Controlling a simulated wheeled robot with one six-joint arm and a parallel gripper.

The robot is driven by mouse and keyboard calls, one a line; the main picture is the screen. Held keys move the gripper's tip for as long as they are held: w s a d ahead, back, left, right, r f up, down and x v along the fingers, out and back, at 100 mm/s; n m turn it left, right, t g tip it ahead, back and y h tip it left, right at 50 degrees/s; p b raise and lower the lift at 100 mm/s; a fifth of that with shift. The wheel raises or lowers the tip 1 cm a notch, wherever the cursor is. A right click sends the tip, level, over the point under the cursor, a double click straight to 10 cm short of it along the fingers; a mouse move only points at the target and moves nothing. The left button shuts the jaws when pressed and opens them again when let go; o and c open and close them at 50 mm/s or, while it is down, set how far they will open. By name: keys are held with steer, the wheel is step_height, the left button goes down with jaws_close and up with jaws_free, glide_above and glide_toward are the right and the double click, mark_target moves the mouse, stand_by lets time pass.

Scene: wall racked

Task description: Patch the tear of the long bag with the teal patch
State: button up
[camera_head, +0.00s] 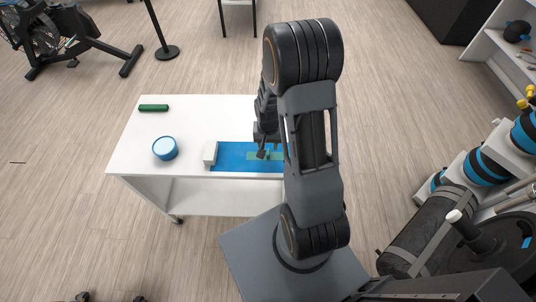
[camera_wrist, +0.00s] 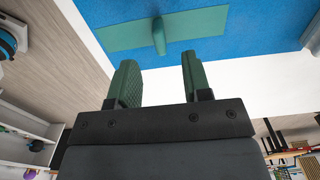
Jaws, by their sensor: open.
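The teal patch (camera_wrist: 110,36) lies flat on a blue mat (camera_wrist: 250,80), with an upright tab (camera_wrist: 158,37) at its middle. In the head view the patch (camera_head: 252,156) is partly hidden by my arm. My gripper (camera_wrist: 159,62) is open and empty. Its two fingers point towards the tab, which lines up between them but is beyond the fingertips. In the head view my gripper (camera_head: 263,152) is over the mat. A long dark bag with grey straps (camera_head: 425,238), apparently the long bag, lies at the lower right. I cannot make out its tear.
The white table (camera_head: 190,122) also holds a dark green roll (camera_head: 153,108), a blue-and-white round tub (camera_head: 165,148) and a white block (camera_head: 210,153) at the mat's left end. A rack with blue-banded equipment (camera_head: 525,130) stands at the right.

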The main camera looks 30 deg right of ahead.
mark_target(268, 151)
steer(key=shift+f+p, duration=0.65)
steer(key=shift+f, duration=2.2)
jaws_close()
